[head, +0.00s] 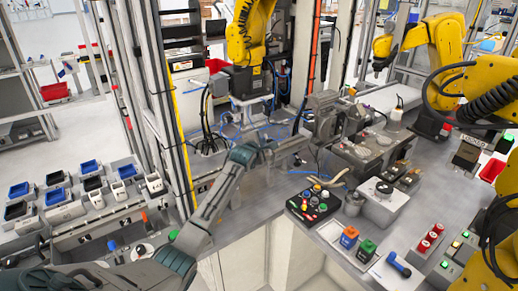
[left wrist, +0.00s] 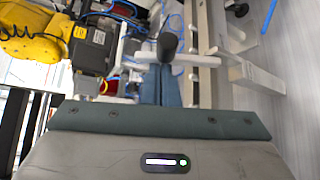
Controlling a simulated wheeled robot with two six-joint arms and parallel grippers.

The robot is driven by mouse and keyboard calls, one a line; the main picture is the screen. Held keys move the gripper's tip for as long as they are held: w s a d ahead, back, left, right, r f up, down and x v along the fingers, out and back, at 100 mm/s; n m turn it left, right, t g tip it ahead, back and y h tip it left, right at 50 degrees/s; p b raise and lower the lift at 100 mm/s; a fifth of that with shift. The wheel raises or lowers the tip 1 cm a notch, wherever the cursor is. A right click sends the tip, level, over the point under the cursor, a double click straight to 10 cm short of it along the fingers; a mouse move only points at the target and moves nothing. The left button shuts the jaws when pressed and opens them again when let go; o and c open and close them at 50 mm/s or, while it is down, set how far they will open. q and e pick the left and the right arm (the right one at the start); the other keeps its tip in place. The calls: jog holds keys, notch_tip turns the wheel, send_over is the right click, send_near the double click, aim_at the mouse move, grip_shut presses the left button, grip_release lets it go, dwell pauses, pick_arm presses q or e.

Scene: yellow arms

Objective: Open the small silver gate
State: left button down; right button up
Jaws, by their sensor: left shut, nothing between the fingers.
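I cannot pick out the small silver gate with certainty in either view. My left arm comes in from the lower left of the head view and reaches to the grey wrist parts near the middle; the fingertips are hard to make out there. In the left wrist view my left gripper (left wrist: 168,68) is shut and empty, its blue-grey fingers together. A pale horizontal bar (left wrist: 205,61) crosses the picture at the fingertips, with a dark rounded end beside it; I cannot tell whether they touch. My right gripper is not in view.
A yellow robot arm (head: 247,35) on a black base stands behind my left arm, with blue cables around it. Grey bench (head: 440,190) holds a button box (head: 313,204) and coloured blocks. Small bins (head: 88,167) stand at left. Metal posts and more yellow arms (head: 440,40) narrow the space.

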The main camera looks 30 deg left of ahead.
pick_arm(q)
jog(key=shift+s+d+r+m+t+y+b, duration=0.1)
jog(key=shift+d+m+t+y+b, duration=0.4)
jog(key=shift+b, duration=1)
jog(key=shift+d+r+m+t+y+b, duration=0.1)
jog(key=shift+d+m+t+y+b, duration=0.15)
jog(key=shift+m+t+b, duration=0.85)
jog(key=shift+f+n+g+b, duration=0.15)
jog(key=shift+n+g+b, duration=0.15)
jog(key=shift+g+b, duration=0.15)
